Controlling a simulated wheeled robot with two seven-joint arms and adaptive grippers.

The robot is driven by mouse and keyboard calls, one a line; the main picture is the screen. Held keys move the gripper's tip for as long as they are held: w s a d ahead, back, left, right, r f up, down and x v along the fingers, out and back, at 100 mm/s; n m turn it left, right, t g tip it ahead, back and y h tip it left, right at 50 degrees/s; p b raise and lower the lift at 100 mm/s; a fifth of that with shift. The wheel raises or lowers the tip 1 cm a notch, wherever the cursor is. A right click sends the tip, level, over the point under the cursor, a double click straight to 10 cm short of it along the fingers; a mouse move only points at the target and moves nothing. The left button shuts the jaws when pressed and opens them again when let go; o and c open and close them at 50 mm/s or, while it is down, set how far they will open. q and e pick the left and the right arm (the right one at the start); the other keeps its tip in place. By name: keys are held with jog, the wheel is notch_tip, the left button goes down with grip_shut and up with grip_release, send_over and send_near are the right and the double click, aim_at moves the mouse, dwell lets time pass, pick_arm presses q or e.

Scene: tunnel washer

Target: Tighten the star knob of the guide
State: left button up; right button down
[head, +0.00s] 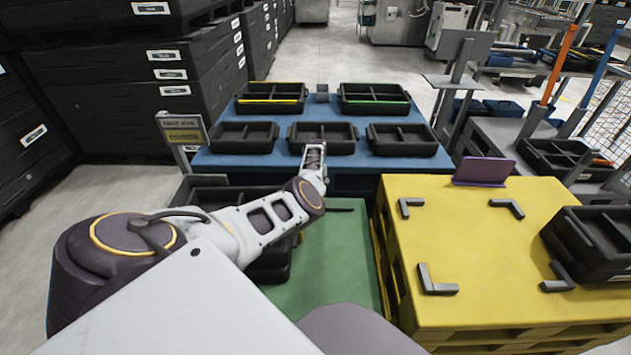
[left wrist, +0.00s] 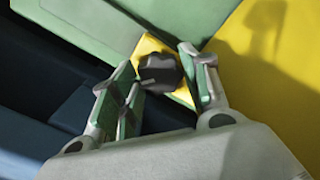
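The star knob (left wrist: 159,72) is dark and lobed, and shows in the left wrist view on a small yellow plate (left wrist: 152,46). My left gripper (left wrist: 157,58) has its green-padded fingers spread, one on either side of the knob. A narrow gap seems to show at the left finger; whether the right finger touches the knob cannot be told. In the head view my left arm reaches forward to the blue table, its end (head: 314,158) near the table's front edge. The knob and guide cannot be made out there. My right gripper is out of view.
Several black divided trays, such as one at the back right (head: 374,99), stand on the blue table (head: 215,159). A green surface (head: 345,250) lies below my arm. A yellow pallet-like stand (head: 470,255) with black corner brackets is at right, and stacked black crates (head: 110,95) at left.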

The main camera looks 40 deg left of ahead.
pick_arm(q)
jog(key=o, duration=0.4)
jog(key=shift+a+r, duration=0.1)
jog(key=shift+r, duration=0.05)
jog(key=shift+r, duration=0.35)
jog(key=shift+w+r, duration=0.1)
jog(key=shift+r, duration=3.45)
jog(key=c, duration=0.3)
